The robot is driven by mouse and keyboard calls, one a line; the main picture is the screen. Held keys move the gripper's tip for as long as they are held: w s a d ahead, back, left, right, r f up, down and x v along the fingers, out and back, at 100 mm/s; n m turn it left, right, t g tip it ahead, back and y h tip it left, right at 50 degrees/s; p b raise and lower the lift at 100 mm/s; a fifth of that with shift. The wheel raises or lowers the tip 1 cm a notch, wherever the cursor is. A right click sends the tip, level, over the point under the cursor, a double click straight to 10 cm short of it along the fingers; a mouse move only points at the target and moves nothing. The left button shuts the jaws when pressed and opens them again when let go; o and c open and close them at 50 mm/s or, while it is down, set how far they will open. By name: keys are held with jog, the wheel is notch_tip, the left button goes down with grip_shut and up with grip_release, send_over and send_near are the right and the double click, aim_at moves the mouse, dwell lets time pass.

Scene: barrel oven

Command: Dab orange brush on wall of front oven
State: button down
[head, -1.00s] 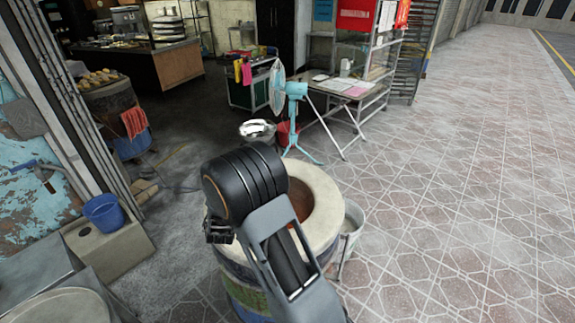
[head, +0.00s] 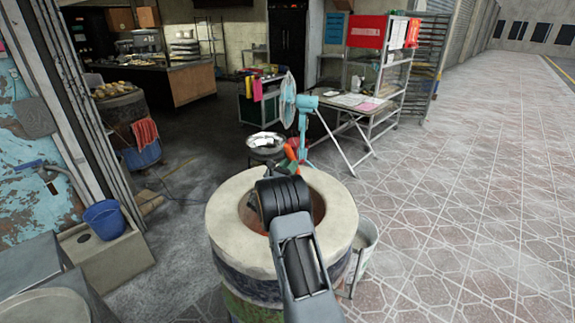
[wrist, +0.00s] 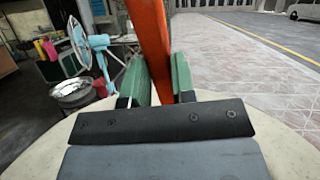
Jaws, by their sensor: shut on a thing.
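The front oven is a barrel with a thick cream rim (head: 335,240) and a round opening. In the wrist view its rim (wrist: 30,155) spreads below and around my gripper. My gripper (wrist: 160,80) has green finger pads, shut on the orange brush (wrist: 152,40), whose orange handle stands nearly upright and runs out of the top of the picture. In the head view my dark wrist lies over the oven opening and hides most of the fingers. The brush's bristle end is hidden, so I cannot tell whether it touches the inner wall.
A turquoise fan (head: 303,105) and a silver bowl (head: 266,144) stand just behind the oven. A white bucket (head: 366,240) is close at its right. A blue bucket (head: 105,219) sits on a ledge at left. The tiled floor at right is clear.

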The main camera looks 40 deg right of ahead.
aim_at(289, 154)
jog(key=d+f+b, duration=0.3)
jog(key=f+b, duration=0.2)
jog(key=f, duration=0.2)
jog(key=shift+f, duration=0.4)
jog(key=shift+d+b, duration=0.35)
jog(key=shift+d, duration=0.2)
dwell(0.5)
jog(key=shift+w+r, duration=0.1)
dwell(0.3)
jog(key=a+r+p, duration=0.1)
jog(key=r+p, duration=0.1)
jog(key=r, duration=0.2)
jog(key=a+r+p, duration=0.1)
jog(key=r+p, duration=0.1)
jog(key=r, duration=0.2)
jog(key=a+r+p, duration=0.2)
jog(key=r, duration=0.3)
jog(key=shift+p, duration=0.3)
dwell(0.5)
